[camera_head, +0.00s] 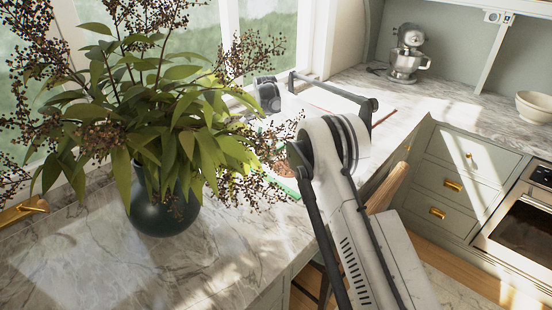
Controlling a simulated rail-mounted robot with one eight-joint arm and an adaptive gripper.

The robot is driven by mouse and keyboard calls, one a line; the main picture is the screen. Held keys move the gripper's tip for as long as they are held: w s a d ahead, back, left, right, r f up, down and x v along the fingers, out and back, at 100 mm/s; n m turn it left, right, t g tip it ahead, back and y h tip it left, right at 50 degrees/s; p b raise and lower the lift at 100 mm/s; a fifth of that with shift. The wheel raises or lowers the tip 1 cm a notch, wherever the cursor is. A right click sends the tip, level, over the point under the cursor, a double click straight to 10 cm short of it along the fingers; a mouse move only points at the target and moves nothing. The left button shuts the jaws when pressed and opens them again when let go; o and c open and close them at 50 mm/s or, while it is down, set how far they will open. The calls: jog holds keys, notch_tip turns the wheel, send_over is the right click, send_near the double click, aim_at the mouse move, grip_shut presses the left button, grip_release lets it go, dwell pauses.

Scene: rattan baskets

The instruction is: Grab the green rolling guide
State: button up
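A flat green edge (284,184) shows on the marble counter, between the plant and my arm. It may belong to the green rolling guide, but most of it is hidden and I cannot tell its full shape. Something brown lies right beside the green edge. My white arm rises from the lower right and bends over the counter, covering much of this area. I cannot make out my gripper's fingers; they are hidden or out of view.
A dark vase (165,208) with a wide leafy plant (180,110) stands on the left of the marble counter (75,255). A stand mixer (408,55) and a pale bowl (535,106) stand on the back counter. Wooden furniture (388,187) shows beside my arm.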

jog(key=shift+f, duration=0.85)
grip_shut()
jog(key=shift+r, duration=0.1)
